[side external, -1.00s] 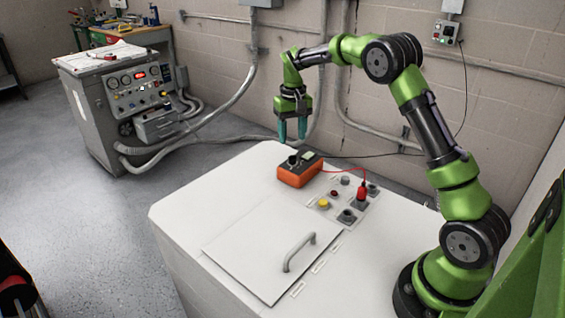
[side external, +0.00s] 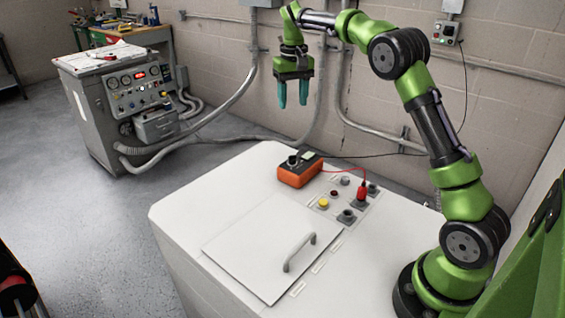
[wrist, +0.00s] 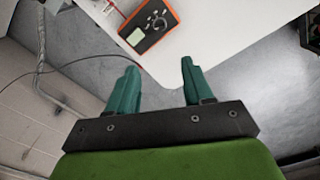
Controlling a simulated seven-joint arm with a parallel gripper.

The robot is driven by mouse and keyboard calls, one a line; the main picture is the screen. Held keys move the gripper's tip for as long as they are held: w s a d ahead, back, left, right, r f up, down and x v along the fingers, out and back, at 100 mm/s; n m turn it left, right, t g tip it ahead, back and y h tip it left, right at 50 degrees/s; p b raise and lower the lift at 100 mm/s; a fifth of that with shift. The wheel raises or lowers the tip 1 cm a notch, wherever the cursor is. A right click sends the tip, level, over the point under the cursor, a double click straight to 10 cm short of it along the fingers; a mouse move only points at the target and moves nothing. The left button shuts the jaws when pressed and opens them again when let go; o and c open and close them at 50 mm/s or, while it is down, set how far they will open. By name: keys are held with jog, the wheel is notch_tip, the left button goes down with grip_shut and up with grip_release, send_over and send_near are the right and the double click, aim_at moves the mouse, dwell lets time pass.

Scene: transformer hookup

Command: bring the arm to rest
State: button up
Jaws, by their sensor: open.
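My gripper (side external: 293,93) hangs fingers down, well above the white cabinet top and near its back edge. Its two teal fingers are apart with nothing between them. In the wrist view my gripper (wrist: 158,85) is also open and empty. An orange meter (side external: 299,172) with a dark face and small screen sits on the cabinet; it also shows in the wrist view (wrist: 150,22). A red plug (side external: 362,189) stands upright at a socket of the terminal panel, with a red lead running to the meter. How deep the plug sits cannot be told.
The white cabinet (side external: 190,207) has a lid with a grey handle (side external: 299,252). The panel holds a yellow button (side external: 323,203) and several dark sockets. A grey console (side external: 97,120) stands at left. Conduits (side external: 357,124) run along the block wall behind my gripper.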

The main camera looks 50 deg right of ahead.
jog(key=s+a+t+y, duration=0.1)
jog(key=s+a+t, duration=0.2)
jog(key=s+a, duration=0.6)
jog(key=s+a+r+n+t+y, duration=0.1)
jog(key=s+a+t, duration=0.3)
jog(key=s+a, duration=0.5)
jog(key=s, duration=0.8)
jog(key=shift+a+r+n, duration=0.15)
jog(key=shift+a+n, duration=0.15)
jog(key=shift+a, duration=0.1)
